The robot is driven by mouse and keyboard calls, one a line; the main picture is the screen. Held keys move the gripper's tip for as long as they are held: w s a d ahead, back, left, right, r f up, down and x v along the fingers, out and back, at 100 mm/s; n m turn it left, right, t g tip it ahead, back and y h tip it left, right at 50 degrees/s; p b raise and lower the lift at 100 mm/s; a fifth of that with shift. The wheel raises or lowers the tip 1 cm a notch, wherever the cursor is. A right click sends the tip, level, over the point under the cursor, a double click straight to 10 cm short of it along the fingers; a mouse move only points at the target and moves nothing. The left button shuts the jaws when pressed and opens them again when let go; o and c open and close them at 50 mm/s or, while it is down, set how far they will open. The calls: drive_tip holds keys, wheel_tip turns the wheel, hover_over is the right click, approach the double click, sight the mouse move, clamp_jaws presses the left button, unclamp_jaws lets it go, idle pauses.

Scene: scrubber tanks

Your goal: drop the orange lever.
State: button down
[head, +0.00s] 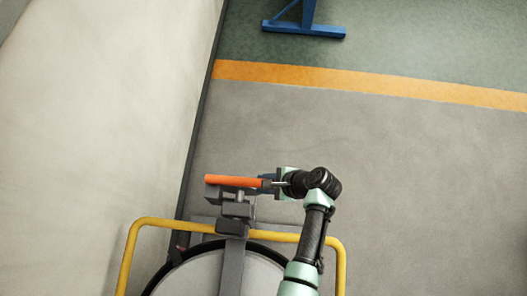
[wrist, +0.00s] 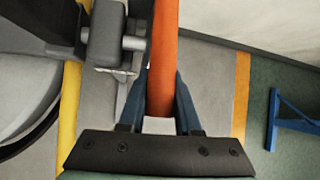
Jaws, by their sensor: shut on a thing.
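The orange lever (head: 233,181) lies roughly level in the head view, above a grey mount (head: 236,208) beside the yellow rail. My gripper (head: 268,182) is at the lever's right end, shut on it. In the wrist view the lever (wrist: 164,60) runs from the top edge down between the two blue fingers of my gripper (wrist: 163,100). A grey block with a pin (wrist: 106,42) is close to the lever's left side. Whether the lever is joined to the mount is hard to tell.
A yellow rail (head: 150,222) curves around a round grey tank top (head: 205,272) at the bottom. A pale wall (head: 95,110) stands at left. Grey floor (head: 400,170) is clear at right, with an orange stripe (head: 370,83) and a blue stand (head: 303,28) beyond.

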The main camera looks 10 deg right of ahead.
drive_tip(key=c, duration=0.6)
unclamp_jaws()
drive_tip(key=v, duration=1.3)
drive_tip(key=shift+p, duration=0.45)
drive_tip(key=shift+w, duration=0.15)
